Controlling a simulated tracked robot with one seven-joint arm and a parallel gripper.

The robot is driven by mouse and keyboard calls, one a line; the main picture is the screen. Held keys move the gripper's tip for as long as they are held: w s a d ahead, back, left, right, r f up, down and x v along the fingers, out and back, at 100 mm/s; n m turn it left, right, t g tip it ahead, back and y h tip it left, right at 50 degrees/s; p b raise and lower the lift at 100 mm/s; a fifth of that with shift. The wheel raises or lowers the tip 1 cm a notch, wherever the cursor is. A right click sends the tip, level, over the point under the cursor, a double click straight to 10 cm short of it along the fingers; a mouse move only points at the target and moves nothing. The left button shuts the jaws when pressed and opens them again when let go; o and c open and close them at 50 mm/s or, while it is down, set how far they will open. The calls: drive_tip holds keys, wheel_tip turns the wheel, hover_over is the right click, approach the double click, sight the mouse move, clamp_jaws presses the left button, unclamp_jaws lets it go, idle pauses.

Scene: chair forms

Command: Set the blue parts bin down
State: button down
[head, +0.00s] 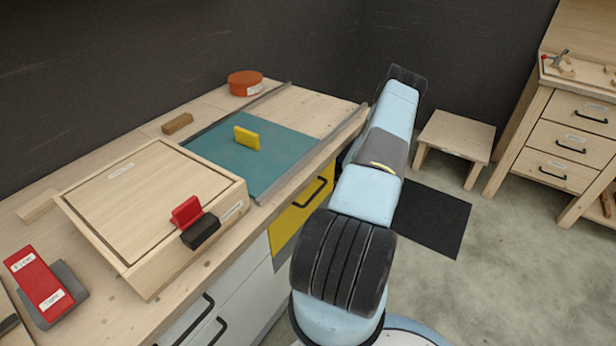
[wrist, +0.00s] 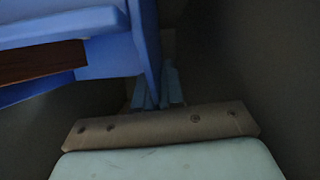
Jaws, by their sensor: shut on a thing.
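The blue parts bin (wrist: 105,55) fills the upper left of the wrist view, close to the camera. My gripper (wrist: 157,88) is shut on a thin blue wall of the bin, with a light blue finger on each side. A dark reddish-brown strip (wrist: 40,62) shows against the bin's blue panels; I cannot tell what it is. The bin's underside and what lies below it are hidden. In the head view neither the bin nor my gripper shows; my arm reaches away beyond the bench's right edge and hides that area.
The bench holds a teal mat (head: 215,150) with a yellow block (head: 246,138), a wooden box (head: 130,195), a red clip (head: 186,212) and an orange round tin (head: 245,83). A yellow drawer (head: 300,210) is below. A stool (head: 455,140) and dark floor mat (head: 432,215) are right.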

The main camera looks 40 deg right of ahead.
drive_tip(key=shift+s+d+f, duration=0.1)
drive_tip(key=shift+f, duration=1.4)
drive_tip(key=c, duration=1.2)
unclamp_jaws()
drive_tip(key=shift+c, duration=0.2)
drive_tip(key=v, duration=1.2)
drive_tip(key=shift+s, duration=0.1)
